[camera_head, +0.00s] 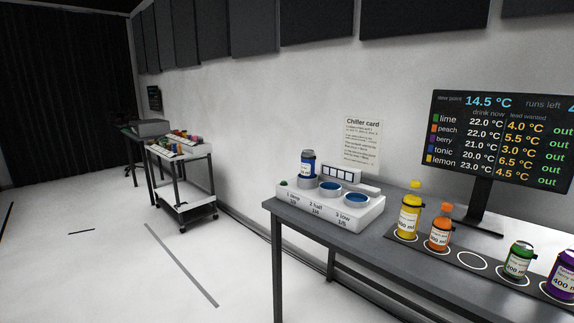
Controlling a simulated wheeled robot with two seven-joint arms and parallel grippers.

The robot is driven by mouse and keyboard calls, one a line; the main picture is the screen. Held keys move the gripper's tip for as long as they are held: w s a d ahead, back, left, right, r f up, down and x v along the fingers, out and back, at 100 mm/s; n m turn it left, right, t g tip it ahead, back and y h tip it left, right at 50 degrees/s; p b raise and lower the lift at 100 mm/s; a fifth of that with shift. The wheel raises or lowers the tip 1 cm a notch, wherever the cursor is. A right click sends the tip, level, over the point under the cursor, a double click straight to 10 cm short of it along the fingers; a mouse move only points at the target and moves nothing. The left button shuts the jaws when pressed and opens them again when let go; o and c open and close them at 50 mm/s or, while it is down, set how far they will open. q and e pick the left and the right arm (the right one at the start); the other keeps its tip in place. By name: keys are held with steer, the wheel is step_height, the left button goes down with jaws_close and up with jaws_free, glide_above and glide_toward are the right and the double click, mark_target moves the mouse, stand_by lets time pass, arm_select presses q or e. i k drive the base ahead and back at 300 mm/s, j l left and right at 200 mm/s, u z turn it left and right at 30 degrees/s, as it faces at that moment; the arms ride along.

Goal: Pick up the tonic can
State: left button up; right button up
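The tonic can is most likely the blue can (308,169) with a white label and a dark top. It stands upright at the leftmost well of the white chiller block (318,211) on the grey table; its lower part is hidden. The block's front is marked 1, 2 and 3, with 1 at the left. The other two wells show blue and hold no can. Neither of my grippers is in view.
A yellow bottle (409,217), orange bottle (440,228), green can (518,260) and purple container (562,274) stand on a dark ringed mat; one ring (472,261) is empty. A screen (503,140) stands behind. A cart (180,160) is farther left. Open floor lies left of the table.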

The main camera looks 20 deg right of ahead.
mark_target(307, 157)
steer(key=i+z, duration=0.45)
steer(key=i+j+z, duration=0.25)
steer(key=z, duration=0.15)
steer(key=i+j+z, duration=0.3)
steer(key=z, duration=0.15)
steer(key=i, duration=0.05)
